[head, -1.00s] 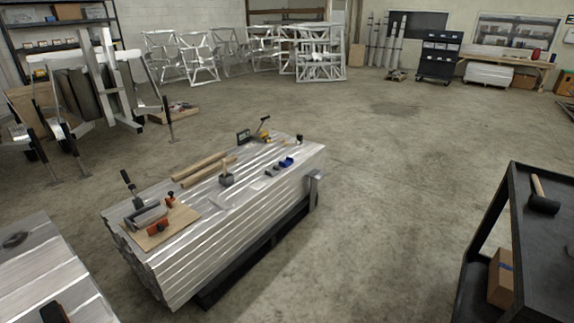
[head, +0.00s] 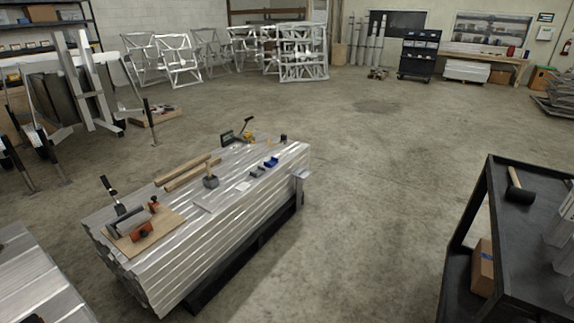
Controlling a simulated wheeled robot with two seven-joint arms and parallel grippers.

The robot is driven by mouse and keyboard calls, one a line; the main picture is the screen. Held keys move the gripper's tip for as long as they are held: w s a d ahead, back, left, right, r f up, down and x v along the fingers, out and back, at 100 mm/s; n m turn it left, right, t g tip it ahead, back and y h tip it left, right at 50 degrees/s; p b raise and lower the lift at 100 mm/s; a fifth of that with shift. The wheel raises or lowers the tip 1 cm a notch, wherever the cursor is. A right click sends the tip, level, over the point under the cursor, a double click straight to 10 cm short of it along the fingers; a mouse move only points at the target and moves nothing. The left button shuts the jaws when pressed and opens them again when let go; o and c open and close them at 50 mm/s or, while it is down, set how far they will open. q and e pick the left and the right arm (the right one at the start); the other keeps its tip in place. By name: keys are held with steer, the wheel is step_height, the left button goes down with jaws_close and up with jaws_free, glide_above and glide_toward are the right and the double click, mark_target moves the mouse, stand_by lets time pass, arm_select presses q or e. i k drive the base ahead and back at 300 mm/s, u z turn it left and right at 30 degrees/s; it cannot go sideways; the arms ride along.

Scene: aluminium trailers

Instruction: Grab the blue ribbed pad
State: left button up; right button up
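A small blue object (head: 271,162), likely the blue ribbed pad, lies on the stack of aluminium beams (head: 225,220), near its right end. It is too small here to make out ribs. Small grey pieces (head: 257,171) lie just to its left. Neither of my grippers is in view.
A black cart (head: 515,225) with a hammer (head: 518,188) stands at right. The concrete floor (head: 365,190) between is clear.

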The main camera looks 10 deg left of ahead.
mark_target(274, 160)
steer(key=i, duration=3.4)
steer(key=u, duration=2.25)
